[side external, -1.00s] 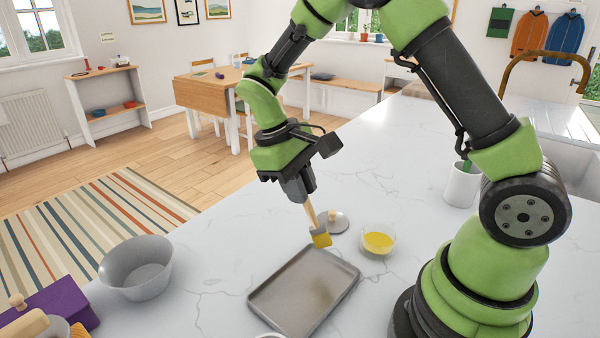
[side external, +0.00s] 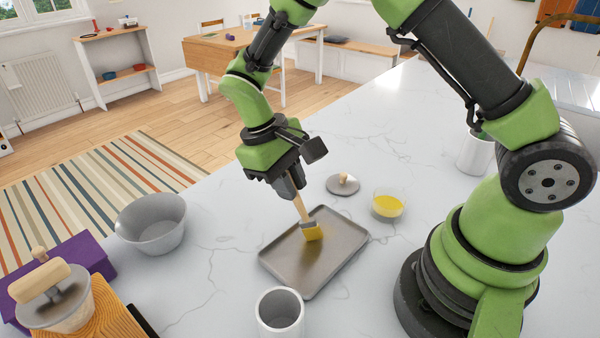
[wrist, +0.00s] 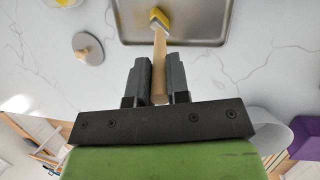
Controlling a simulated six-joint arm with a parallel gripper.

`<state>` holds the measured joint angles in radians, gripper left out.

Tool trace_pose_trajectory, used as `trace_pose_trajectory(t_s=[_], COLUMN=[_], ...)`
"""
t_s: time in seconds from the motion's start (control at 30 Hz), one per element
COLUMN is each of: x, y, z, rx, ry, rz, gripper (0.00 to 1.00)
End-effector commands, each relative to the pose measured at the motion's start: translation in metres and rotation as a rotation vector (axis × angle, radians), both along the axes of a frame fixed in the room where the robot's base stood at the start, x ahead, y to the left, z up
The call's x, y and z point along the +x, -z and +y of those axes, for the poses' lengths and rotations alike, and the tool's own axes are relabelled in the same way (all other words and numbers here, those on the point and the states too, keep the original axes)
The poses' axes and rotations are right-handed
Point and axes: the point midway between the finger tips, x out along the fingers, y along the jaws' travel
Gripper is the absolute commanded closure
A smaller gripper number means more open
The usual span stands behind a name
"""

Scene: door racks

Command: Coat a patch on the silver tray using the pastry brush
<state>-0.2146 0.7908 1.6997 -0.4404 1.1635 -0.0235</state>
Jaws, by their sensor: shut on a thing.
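My gripper (side external: 290,188) is shut on the wooden handle of the pastry brush (side external: 311,230). The brush is tilted, its yellow-coated bristles down over the back part of the silver tray (side external: 281,259); whether they touch the surface I cannot tell for sure. A darker, yellowish-brown smear shows on the tray around the bristles. In the wrist view my gripper (wrist: 158,80) holds the handle between both fingers, and the brush head (wrist: 160,19) is over the tray's near edge (wrist: 128,44). A glass bowl of yellow liquid (side external: 387,205) stands just right of the tray.
A round lid with a wooden knob (side external: 342,185) lies behind the tray. A grey bowl (side external: 152,226) stands to the left and a white cup (side external: 280,313) in front. A jar (side external: 56,293) and a purple box (side external: 82,256) are at the front left.

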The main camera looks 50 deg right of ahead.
Motion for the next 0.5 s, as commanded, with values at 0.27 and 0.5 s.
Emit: trace_pose_trajectory(t_s=[0.27,0.5], x=[0.002,0.004], y=[0.0,0.0], z=[0.026,0.047], rx=[0.001,0.001], ry=[0.0,-0.002], rz=[0.001,0.0], gripper=[1.0,1.0])
